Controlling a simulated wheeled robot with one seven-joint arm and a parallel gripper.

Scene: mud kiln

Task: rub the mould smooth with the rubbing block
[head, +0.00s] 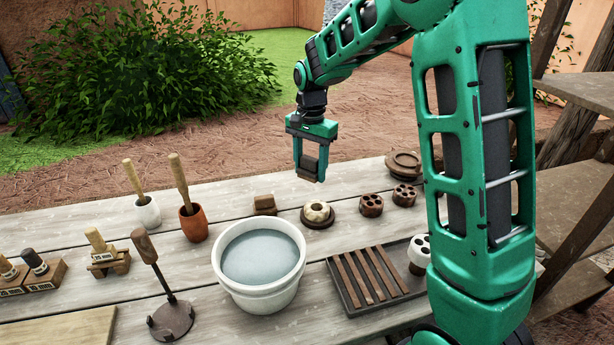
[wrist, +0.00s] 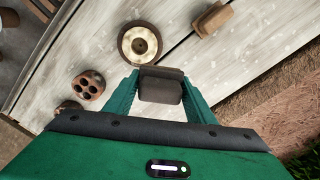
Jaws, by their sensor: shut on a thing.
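My gripper (head: 311,160) is shut on a dark brown block, which I take to be the rubbing block (head: 308,172). It is held in the air above the back of the table. In the wrist view the rubbing block (wrist: 161,88) sits between the two green fingers. A cream round piece with a hole in its top, probably the mould (head: 317,211), rests on a dark round base on the table. In the wrist view the mould (wrist: 139,42) lies just beyond the rubbing block, apart from it. Its surface finish is too small to judge.
A lighter brown block (head: 265,204) lies left of the mould. Brown holed pieces (head: 371,205) stand to its right. A white bucket of water (head: 260,258) and a tray with brown bars (head: 368,276) are in front. Pots with wooden-handled tools (head: 193,222) stand left.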

